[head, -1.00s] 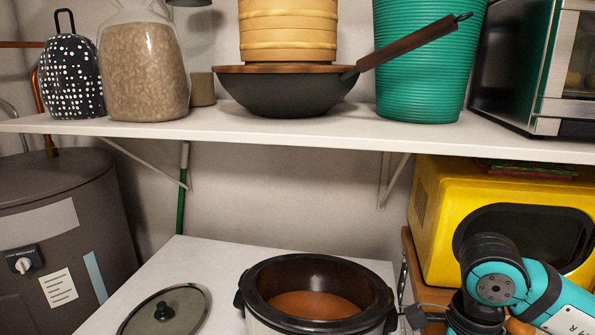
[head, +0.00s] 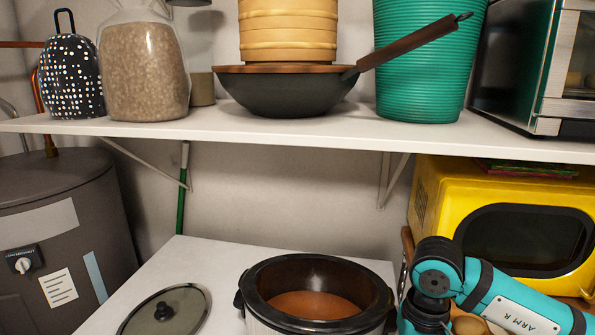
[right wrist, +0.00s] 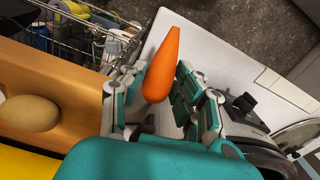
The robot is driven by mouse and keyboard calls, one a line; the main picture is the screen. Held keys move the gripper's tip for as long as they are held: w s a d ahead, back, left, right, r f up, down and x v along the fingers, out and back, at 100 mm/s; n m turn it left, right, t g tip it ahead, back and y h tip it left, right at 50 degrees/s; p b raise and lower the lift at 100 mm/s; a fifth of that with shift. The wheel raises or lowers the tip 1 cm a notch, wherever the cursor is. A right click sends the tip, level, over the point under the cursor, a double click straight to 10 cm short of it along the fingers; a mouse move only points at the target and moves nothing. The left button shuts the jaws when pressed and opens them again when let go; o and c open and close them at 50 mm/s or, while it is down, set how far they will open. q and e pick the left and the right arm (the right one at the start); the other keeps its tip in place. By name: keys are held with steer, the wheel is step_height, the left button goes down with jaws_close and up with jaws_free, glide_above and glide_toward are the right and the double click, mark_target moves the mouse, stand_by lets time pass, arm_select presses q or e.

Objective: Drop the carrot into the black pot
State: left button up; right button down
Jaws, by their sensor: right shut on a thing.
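The black pot (head: 262,291) is a slow cooker with brown contents, open at the top, on the white surface in the head view. Part of its rim shows at the lower right of the right wrist view (right wrist: 264,160). The orange carrot (right wrist: 163,64) is held between the fingers of my right gripper (right wrist: 158,92), its tapered end pointing away. In the head view only my right arm shows, just right of the pot; the gripper and carrot are out of that frame. My left gripper is not in view.
A glass lid (head: 165,312) lies left of the pot. A yellow microwave (head: 432,212) stands at the right. A white shelf (head: 300,138) with a wok (head: 285,95) hangs above. A wire basket (right wrist: 62,45) and a potato (right wrist: 30,113) show in the right wrist view.

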steer(key=shift+w+n, duration=0.1)
steer(key=shift+n, duration=0.2)
